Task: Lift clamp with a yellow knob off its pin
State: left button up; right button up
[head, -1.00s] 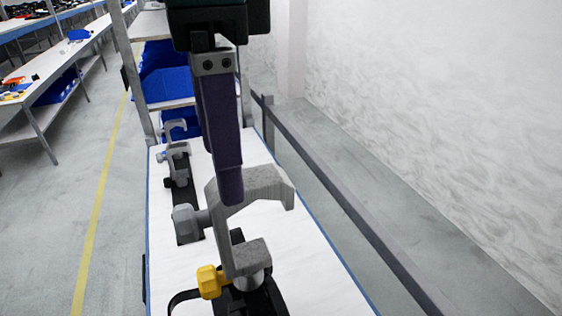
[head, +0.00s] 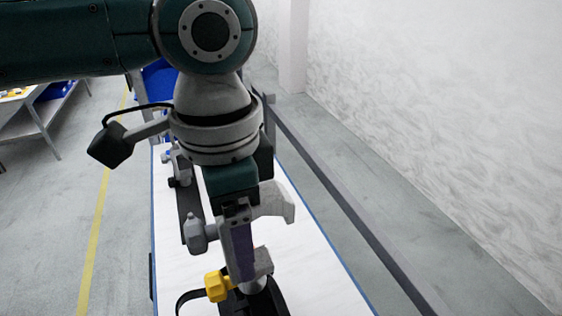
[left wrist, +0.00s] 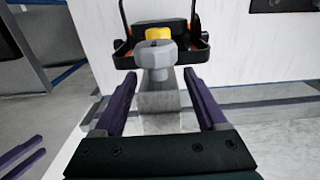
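The clamp with a yellow knob stands upright at the near end of the white table. In the left wrist view the purple fingers (left wrist: 161,76) are open on either side of the grey clamp body (left wrist: 158,101), with gaps showing. The yellow knob (left wrist: 158,33) shows beyond the grey knob (left wrist: 155,58). The pin is hidden.
A dark holder (head: 272,298) is at the clamp's foot. Another grey clamp (head: 180,166) stands farther back on a black strip (head: 188,205). A grey rail (head: 345,205) runs along the right. The white table (head: 310,270) is bare right of the clamp.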

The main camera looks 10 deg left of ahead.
pick_arm(q)
grip_shut()
dwell(0.4)
jog(key=shift+r, duration=0.1)
